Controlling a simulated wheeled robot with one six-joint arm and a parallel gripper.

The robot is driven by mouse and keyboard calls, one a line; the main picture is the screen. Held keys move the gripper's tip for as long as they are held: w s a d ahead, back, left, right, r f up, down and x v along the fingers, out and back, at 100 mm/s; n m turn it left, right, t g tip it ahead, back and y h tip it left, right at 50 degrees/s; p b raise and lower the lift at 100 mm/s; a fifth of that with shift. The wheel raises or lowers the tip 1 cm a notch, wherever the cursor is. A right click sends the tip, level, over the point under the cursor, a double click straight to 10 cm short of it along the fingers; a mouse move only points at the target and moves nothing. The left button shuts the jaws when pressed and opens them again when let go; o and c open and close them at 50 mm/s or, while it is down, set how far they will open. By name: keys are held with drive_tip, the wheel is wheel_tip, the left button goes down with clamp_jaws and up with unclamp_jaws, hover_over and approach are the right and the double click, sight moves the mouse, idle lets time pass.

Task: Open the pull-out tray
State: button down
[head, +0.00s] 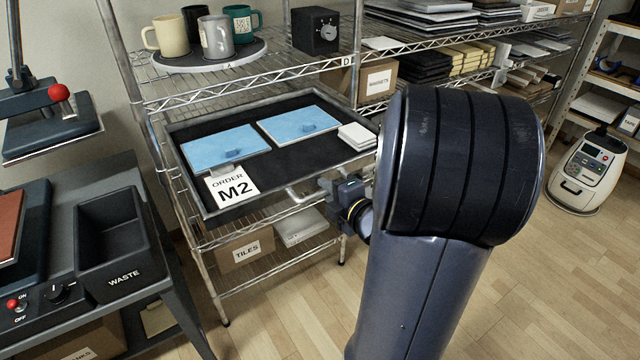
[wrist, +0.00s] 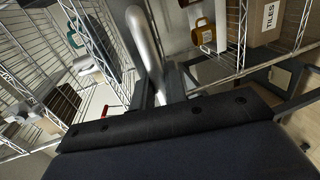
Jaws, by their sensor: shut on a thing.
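The pull-out tray (head: 335,160) is a dark, shallow tray on the wire rack. In the head view it stands out past the upper shelf, with most of its inside open to view. It holds two blue panels (head: 225,147), a white stack (head: 357,136) and a card marked ORDER M2 (head: 231,186). A silver bar handle (head: 300,194) is on its front; it shows large in the wrist view (wrist: 146,45). My gripper (head: 338,193) is shut on the handle at the tray's front. My arm hides the tray's right front area.
A round board (head: 210,62) with several mugs and a black dial box (head: 316,30) stand on the shelf above. A TILES box (head: 240,250) sits below the tray. A WASTE bin (head: 115,235) and press are at left. The floor in front is clear.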

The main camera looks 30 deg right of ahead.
drive_tip(key=shift+s, duration=0.3)
drive_tip(key=c, duration=1.5)
unclamp_jaws()
drive_tip(key=shift+c, duration=0.2)
drive_tip(key=p+v, duration=0.1)
drive_tip(key=v, duration=0.9)
drive_tip(key=shift+s+p, duration=0.35)
drive_tip(key=shift+b+x, duration=0.85)
drive_tip(key=shift+x, duration=4.55)
drive_tip(key=shift+r, duration=0.1)
